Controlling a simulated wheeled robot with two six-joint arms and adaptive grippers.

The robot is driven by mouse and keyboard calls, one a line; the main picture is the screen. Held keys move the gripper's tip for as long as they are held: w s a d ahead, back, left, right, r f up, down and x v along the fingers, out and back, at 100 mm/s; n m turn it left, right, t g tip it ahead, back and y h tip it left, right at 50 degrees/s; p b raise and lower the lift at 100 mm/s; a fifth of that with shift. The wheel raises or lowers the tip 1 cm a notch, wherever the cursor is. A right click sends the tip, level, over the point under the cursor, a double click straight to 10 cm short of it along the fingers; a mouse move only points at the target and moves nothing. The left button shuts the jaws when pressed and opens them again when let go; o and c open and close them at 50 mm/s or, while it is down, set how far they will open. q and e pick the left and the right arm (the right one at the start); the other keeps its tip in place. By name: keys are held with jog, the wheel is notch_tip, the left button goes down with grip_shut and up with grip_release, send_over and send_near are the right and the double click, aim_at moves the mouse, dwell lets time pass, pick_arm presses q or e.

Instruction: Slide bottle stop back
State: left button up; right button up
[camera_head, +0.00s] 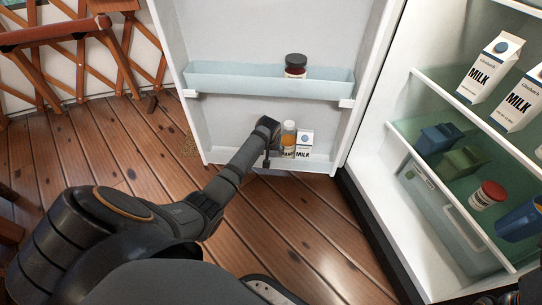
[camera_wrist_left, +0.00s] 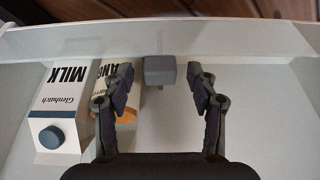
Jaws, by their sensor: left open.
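The bottle stop, a small grey block (camera_wrist_left: 160,69), sits against the front rail of the fridge door's lower shelf in the left wrist view. My left gripper (camera_wrist_left: 160,80) is open, with one finger on each side of the block and gaps showing between. In the head view my left gripper (camera_head: 268,148) reaches down to the lower door shelf (camera_head: 225,150), and its arm hides part of it. An orange-labelled bottle (camera_head: 289,140) stands just right of the gripper, beside a milk carton (camera_head: 305,142). In the wrist view the left finger partly covers the bottle (camera_wrist_left: 103,75).
The upper door shelf (camera_head: 225,78) holds a dark-lidded jar (camera_head: 296,66). The open fridge at right holds milk cartons (camera_head: 490,68), containers (camera_head: 463,160) and a red-lidded jar (camera_head: 487,195). The lower shelf left of my gripper is clear.

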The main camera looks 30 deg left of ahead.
pick_arm(q)
jog(key=shift+w+f, duration=0.1)
jog(key=shift+f, duration=0.1)
grip_shut()
dwell(0.3)
